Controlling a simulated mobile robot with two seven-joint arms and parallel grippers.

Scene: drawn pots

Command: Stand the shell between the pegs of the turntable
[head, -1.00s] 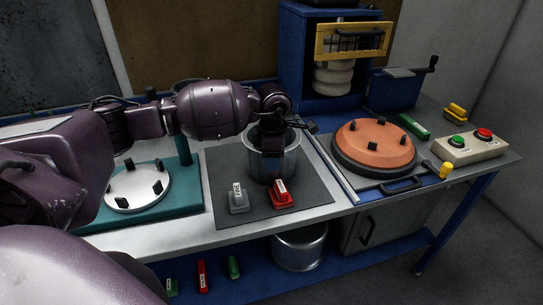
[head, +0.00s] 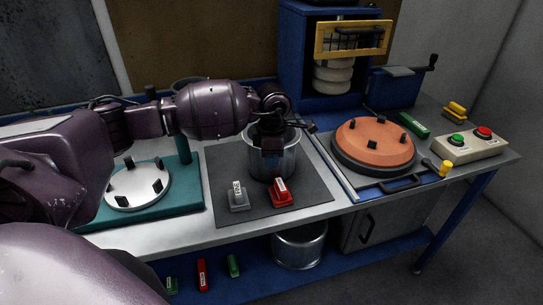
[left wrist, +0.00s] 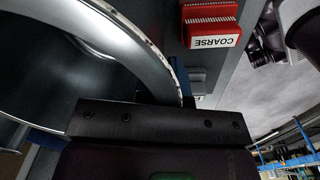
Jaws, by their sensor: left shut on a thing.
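The shell (head: 282,165) is an open silvery metal cylinder, upright on the dark grey mat in the middle of the bench. My left gripper (head: 270,143) is shut on its wall at the rim. In the left wrist view, the curved wall of the shell (left wrist: 45,75) runs up to the dark jaw of the gripper (left wrist: 165,115). One disc with black pegs is white (head: 137,187), on a teal base left of the mat. Another is orange (head: 373,143), on a dark round base right of the mat. Neither holds anything between its pegs. My right gripper is out of view.
A grey block (head: 238,197) and a red block (head: 281,192) marked COARSE stand on the mat (head: 225,165) in front of the shell. A button box (head: 470,146) is at the right end. A blue cabinet (head: 297,55) stands behind. Another metal pot (head: 299,247) is on the lower shelf.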

